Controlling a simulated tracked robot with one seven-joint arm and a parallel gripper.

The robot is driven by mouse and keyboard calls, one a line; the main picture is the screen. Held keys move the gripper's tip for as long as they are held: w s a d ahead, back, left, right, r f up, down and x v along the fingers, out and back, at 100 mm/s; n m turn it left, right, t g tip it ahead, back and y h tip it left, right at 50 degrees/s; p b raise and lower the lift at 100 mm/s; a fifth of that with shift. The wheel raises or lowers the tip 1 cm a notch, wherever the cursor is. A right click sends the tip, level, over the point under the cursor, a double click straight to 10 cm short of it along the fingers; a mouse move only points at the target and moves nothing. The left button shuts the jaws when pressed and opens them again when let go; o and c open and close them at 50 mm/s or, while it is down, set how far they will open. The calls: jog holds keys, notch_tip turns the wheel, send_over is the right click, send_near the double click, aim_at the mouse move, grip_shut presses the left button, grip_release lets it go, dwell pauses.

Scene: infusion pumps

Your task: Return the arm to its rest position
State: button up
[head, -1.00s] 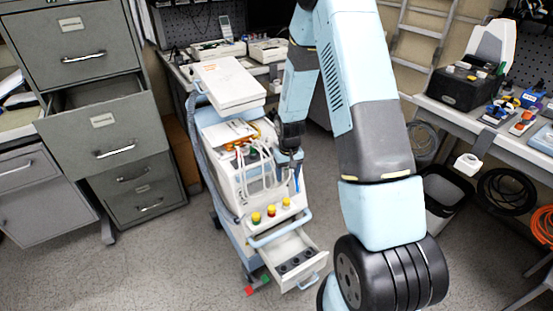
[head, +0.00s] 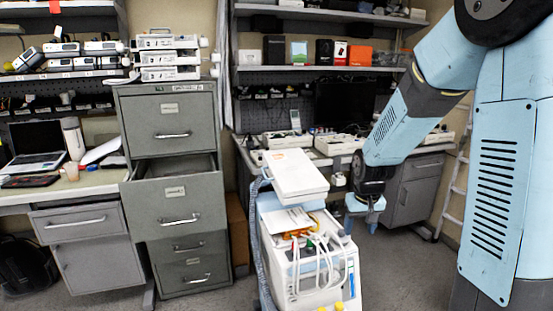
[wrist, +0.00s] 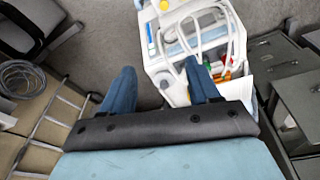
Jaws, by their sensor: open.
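My gripper (head: 363,212) hangs from my bent blue arm in the head view, to the right of the white medical cart (head: 345,262). In the wrist view its two blue fingers (wrist: 160,84) are spread apart with nothing between them. The cart shows beyond the fingertips in the wrist view (wrist: 158,58), with white cables and coloured connectors. In the head view a white box-shaped unit (head: 297,172) sits on top of the cart. The cart's lower part is cut off by the head view's bottom edge.
A grey filing cabinet (head: 170,122) with one drawer (head: 175,205) pulled out stands left of the cart. A workbench (head: 345,146) with devices is behind. A ladder (head: 452,190) leans at the right, and also shows in the wrist view (wrist: 45,128). Grey floor lies around the cart.

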jog(key=s+r+t, duration=0.3)
jog(key=s+r, duration=1.6)
jog(key=s, duration=0.4)
jog(key=shift+s, duration=0.15)
dwell(0.5)
